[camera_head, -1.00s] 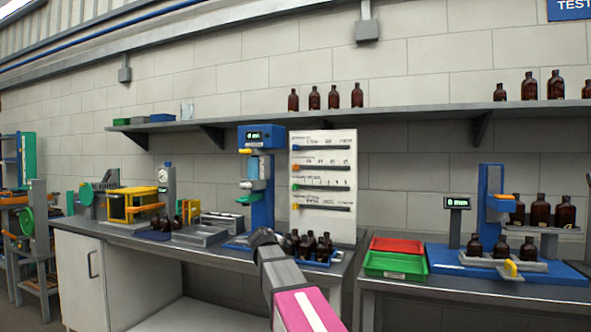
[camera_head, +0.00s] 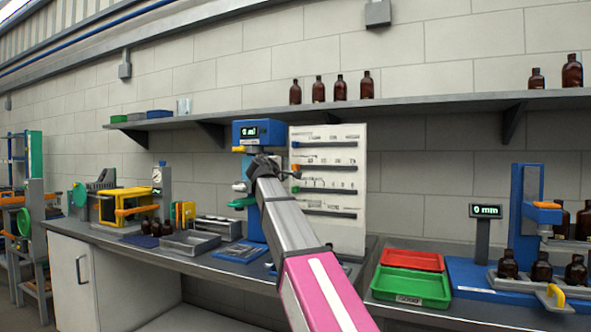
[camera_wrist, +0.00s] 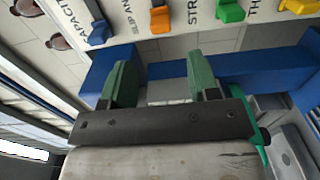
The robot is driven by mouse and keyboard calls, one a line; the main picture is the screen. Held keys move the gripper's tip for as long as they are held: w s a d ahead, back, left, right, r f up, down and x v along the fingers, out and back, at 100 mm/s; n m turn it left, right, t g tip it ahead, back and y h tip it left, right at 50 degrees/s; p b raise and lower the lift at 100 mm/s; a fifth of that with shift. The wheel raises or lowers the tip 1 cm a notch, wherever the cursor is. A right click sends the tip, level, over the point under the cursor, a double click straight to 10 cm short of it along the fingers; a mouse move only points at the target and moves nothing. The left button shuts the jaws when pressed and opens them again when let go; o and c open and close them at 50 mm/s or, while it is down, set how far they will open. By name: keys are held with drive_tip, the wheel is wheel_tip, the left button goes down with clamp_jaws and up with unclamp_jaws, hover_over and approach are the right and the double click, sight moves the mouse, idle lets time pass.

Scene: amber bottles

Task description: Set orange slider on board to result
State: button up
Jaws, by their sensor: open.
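The white board (camera_head: 345,236) stands on the bench with several slotted rows. Its orange slider (camera_head: 297,168) is at the left end of the second row. In the wrist view the orange slider (camera_wrist: 159,19) shows at the top, between the blue slider (camera_wrist: 98,33) and the green slider (camera_wrist: 229,11). My gripper (camera_wrist: 163,78) is open and empty, its two green fingers apart. They are short of the slider and do not touch it. In the head view my gripper (camera_head: 264,163) is just left of the board, and my arm hides part of the board's lower left.
The blue machine (camera_head: 257,132) with a display stands directly left of the board, close to my gripper. A shelf (camera_head: 420,104) with brown bottles (camera_head: 340,88) runs above. Red (camera_head: 412,260) and green trays (camera_head: 410,287) lie to the right.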

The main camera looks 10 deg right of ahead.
sight(293, 168)
drive_tip(key=x, duration=1)
